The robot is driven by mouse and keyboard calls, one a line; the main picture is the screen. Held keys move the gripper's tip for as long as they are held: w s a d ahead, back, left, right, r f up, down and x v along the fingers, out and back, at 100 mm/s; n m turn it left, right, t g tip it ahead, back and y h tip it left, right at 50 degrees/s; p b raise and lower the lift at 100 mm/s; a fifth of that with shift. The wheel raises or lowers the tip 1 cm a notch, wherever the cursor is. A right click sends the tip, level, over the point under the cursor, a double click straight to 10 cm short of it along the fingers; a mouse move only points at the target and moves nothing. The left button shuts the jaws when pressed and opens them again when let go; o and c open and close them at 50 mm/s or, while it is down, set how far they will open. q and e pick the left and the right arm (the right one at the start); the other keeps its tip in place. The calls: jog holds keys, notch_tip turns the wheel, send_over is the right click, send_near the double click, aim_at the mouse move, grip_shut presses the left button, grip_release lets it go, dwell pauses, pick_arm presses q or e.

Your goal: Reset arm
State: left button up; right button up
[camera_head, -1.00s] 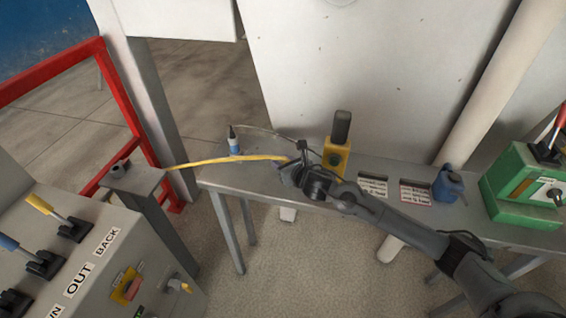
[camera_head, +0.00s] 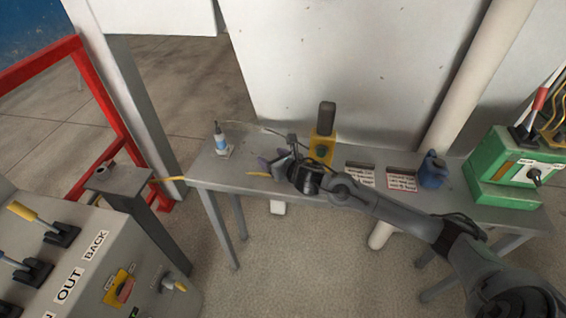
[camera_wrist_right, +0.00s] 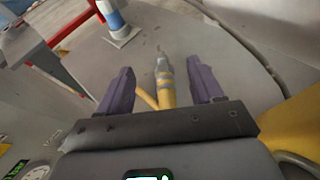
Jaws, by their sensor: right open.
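My right gripper (camera_head: 272,160) is over the grey table in the head view, its purple fingers spread. In the right wrist view the open fingers (camera_wrist_right: 160,75) stand on either side of a yellow and grey nozzle-like end (camera_wrist_right: 165,82), with clear gaps to it. That end appears to lie on the table, joined to a yellow hose. In the head view a short yellow piece (camera_head: 257,174) shows beside the gripper, and another yellow stretch (camera_head: 170,179) shows by the grey post at left. The hose between them is not visible. My left gripper is not in view.
On the table (camera_head: 215,175) stand a blue-white bottle (camera_head: 221,142), a yellow block with a dark handle (camera_head: 322,147), a blue can (camera_head: 433,170) and a green lever box (camera_head: 505,170). A lever console (camera_head: 90,260) and red frame (camera_head: 120,130) are at left.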

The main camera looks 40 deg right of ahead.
jog(key=v, duration=0.9)
jog(key=s+a+f+m+g+y, duration=0.2)
jog(key=s+a+f+m+g, duration=0.35)
jog(key=s+a+f, duration=0.85)
jog(key=s+a+f+m+g, duration=0.15)
jog(key=s+m, duration=0.45)
jog(key=m, duration=0.7)
jog(key=s+a+m+g, duration=0.1)
jog(key=s+m+g, duration=0.3)
jog(key=m, duration=0.9)
notch_tip(320, 180, up, 33)
jog(key=s+t+p, duration=0.1)
jog(key=s+p, duration=0.1)
jog(key=p, duration=3.2)
notch_tip(320, 180, down, 70)
jog(key=b, duration=7)
jog(key=shift+w+a+m, duration=0.2)
jog(key=shift+a+m, duration=0.1)
jog(key=shift+m, duration=0.05)
